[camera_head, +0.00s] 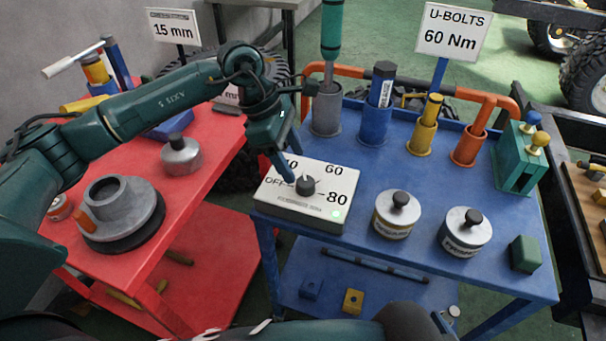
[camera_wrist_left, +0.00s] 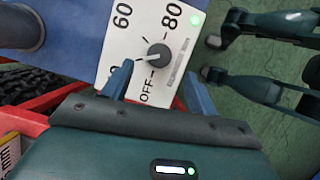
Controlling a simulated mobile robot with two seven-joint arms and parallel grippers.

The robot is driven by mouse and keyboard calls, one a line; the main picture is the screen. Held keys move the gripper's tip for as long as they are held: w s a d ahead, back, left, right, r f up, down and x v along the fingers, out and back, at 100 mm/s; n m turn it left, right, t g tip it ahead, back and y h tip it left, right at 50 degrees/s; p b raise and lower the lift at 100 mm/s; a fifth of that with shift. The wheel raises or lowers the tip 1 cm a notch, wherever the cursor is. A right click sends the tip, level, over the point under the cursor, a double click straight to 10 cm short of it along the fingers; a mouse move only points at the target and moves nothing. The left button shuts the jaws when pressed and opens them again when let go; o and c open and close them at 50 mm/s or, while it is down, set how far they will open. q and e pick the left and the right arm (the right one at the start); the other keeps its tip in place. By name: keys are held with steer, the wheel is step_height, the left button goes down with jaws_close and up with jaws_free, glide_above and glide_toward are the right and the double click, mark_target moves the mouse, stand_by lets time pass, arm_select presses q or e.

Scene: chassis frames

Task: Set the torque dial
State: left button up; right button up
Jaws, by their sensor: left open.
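The torque dial box (camera_head: 280,212) is a pale box at the front left of the blue cart. Its black knob (camera_head: 306,187) is ringed by OFF, 60, 80 and a partly covered number. It also shows in the wrist view, with the knob (camera_wrist_left: 158,56) upright on the panel (camera_wrist_left: 122,50). I cannot tell clearly which mark the knob points to. My left gripper (camera_head: 285,165) is above the box's back left, its fingers pointing down. In the wrist view its open fingers (camera_wrist_left: 155,86) are empty, short of the knob and apart from it. My right gripper is out of view.
A sign (camera_head: 451,30) reads U-BOLTS 60 Nm. Socket holders, including a blue one (camera_head: 377,124), stand behind the box. Lidded tins (camera_head: 393,222) and a green block (camera_head: 525,254) lie right. A red cart (camera_head: 130,262) with a grey round part (camera_head: 118,205) stands left.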

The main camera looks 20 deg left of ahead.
mark_target(304, 181)
arm_select(q)
steer(key=x, duration=0.6)
steer(key=shift+c, duration=0.3)
steer(key=shift+r, duration=0.1)
steer(key=c, duration=0.9)
